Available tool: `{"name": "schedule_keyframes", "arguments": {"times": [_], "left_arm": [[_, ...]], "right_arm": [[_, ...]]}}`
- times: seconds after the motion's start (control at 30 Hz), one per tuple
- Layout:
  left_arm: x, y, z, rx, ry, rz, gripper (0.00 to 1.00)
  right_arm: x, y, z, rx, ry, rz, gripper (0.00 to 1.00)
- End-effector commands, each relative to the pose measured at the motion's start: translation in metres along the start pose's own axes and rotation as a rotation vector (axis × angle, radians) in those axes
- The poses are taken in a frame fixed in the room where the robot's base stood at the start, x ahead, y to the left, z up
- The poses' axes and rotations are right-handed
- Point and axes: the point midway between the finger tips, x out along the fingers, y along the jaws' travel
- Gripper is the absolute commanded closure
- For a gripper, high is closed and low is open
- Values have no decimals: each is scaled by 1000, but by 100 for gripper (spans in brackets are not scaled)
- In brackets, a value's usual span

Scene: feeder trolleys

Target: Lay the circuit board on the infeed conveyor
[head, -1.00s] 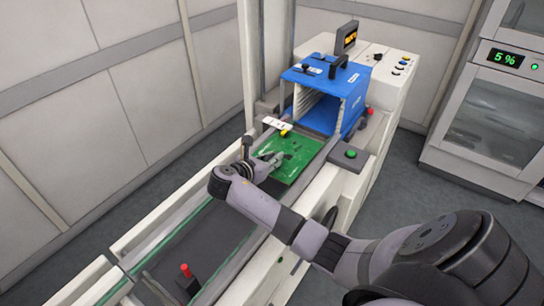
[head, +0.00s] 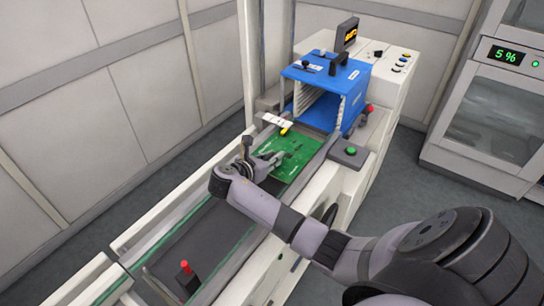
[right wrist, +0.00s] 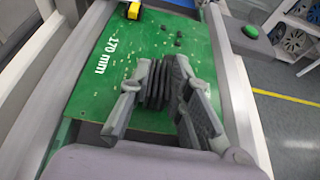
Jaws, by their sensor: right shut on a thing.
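The green circuit board (head: 298,160) is at the far end of the infeed conveyor (head: 200,243), just in front of the blue magazine (head: 317,82). It lies between the side rails and looks about flat. I cannot tell whether its underside touches the belt. In the right wrist view the fingers (right wrist: 162,90) reach over the board (right wrist: 100,85), which is marked "170 mm". My left gripper is not in view.
The magazine's slotted open side faces the board. A yellow piece (right wrist: 134,12) is at the board's far edge. A red-topped part (head: 186,272) stands on the near conveyor. The dark belt between is clear.

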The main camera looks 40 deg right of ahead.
Motion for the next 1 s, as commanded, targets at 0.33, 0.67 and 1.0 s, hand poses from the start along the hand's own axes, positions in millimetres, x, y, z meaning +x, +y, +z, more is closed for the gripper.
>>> {"name": "schedule_keyframes", "arguments": {"times": [0.33,0.67,1.0], "left_arm": [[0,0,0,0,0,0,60],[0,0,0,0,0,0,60],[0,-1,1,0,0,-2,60]], "right_arm": [[1,0,-2,1,-2,1,72],[1,0,-3,0,-1,1,59],[-15,1,-4,1,2,4,59]]}}
